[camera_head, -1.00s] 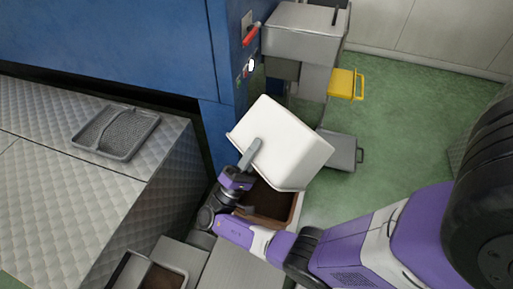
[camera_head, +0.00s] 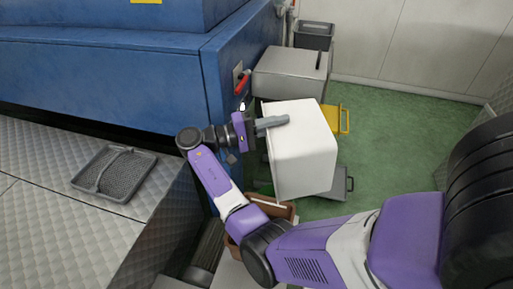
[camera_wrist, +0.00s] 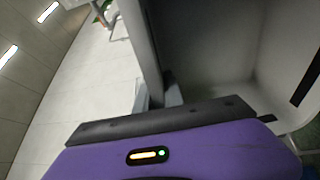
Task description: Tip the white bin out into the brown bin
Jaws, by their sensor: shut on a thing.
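My gripper (camera_head: 272,122) is shut on the rim of the white bin (camera_head: 304,160) and holds it in the air, tipped well over. The wrist view shows the bin's shaded inside (camera_wrist: 205,45), with no contents in the part that shows. The brown bin (camera_head: 236,221) stands low, below and to the left of the white bin. My arm hides much of it, and I cannot tell what lies in it.
A blue machine (camera_head: 110,75) fills the back left. A quilted metal surface (camera_head: 60,215) with a grey mesh tray (camera_head: 113,173) lies at the left. A grey metal box (camera_head: 290,72), yellow holder (camera_head: 334,119) and grey scoop-like container (camera_head: 343,184) are behind the white bin. Green floor (camera_head: 400,130) is open at right.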

